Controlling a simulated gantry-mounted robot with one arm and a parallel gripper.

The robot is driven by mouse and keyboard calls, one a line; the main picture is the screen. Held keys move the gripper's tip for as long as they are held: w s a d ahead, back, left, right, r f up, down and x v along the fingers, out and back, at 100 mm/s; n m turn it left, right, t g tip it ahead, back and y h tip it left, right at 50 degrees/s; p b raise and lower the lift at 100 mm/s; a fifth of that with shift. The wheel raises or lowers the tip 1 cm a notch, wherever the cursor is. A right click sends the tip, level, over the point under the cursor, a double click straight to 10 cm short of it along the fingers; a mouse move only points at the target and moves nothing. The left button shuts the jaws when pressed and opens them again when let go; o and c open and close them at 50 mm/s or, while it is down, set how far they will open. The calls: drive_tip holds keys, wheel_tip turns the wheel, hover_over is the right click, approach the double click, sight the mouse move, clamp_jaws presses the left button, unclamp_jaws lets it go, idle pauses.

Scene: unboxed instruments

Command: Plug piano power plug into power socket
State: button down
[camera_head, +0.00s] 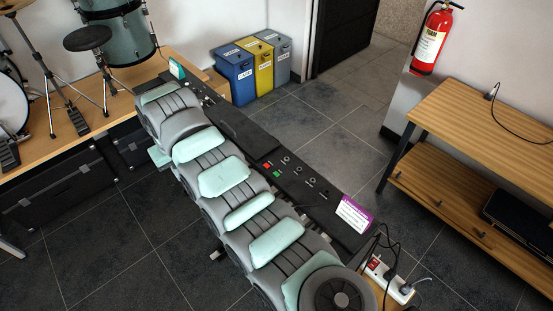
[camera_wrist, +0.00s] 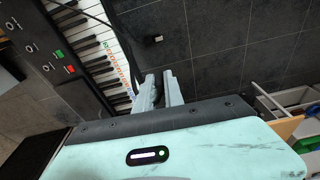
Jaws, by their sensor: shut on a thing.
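My gripper (camera_wrist: 159,84) shows in the wrist view, its two grey fingers close together beside the piano keys. It is shut on what seems to be the piano power plug, mostly hidden by the fingers. A black cable runs along the end of the keyboard near them. In the head view my arm hides the gripper. The power socket strip (camera_head: 402,292), white with a red switch, sits at the lower right beside the piano (camera_head: 318,187); cables and plugs are on it. The piano keys (camera_wrist: 107,55) also show in the wrist view.
A small pale connector-like thing (camera_wrist: 153,39) shows over the dark tiles in the wrist view. A wooden shelf (camera_head: 450,190) stands at the right in the head view. Bins (camera_head: 253,68) and a drum platform (camera_head: 60,135) lie behind. Tiled floor (camera_head: 340,135) is clear between piano and shelf.

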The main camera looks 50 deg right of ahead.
drive_tip(key=s+d+f+m+p, duration=0.15)
drive_tip(key=s+d, duration=0.25)
drive_tip(key=d, duration=0.4)
drive_tip(key=s+d+f+p, duration=0.1)
drive_tip(key=s+d+f, duration=0.2)
drive_tip(key=d, duration=0.4)
drive_tip(key=s+d+f+m+p, duration=0.15)
drive_tip(key=s+d, duration=0.25)
drive_tip(key=d, duration=0.4)
drive_tip(key=s+d+f+p, duration=0.1)
drive_tip(key=s+d+f, duration=0.2)
drive_tip(key=s+d, duration=0.45)
drive_tip(key=s+d+f+p, duration=0.25)
drive_tip(key=s+d, duration=0.35)
drive_tip(key=s, duration=0.3)
drive_tip(key=shift+h, duration=0.3)
drive_tip(key=shift+a+f+b, duration=0.2)
drive_tip(key=shift+f+b, duration=2.55)
drive_tip(key=shift+b, duration=0.25)
drive_tip(key=shift+f+b, duration=0.8)
drive_tip(key=shift+f, duration=0.25)
drive_tip(key=c, duration=1.4)
unclamp_jaws()
drive_tip(key=shift+o, duration=0.2)
drive_tip(key=shift+r, duration=0.15)
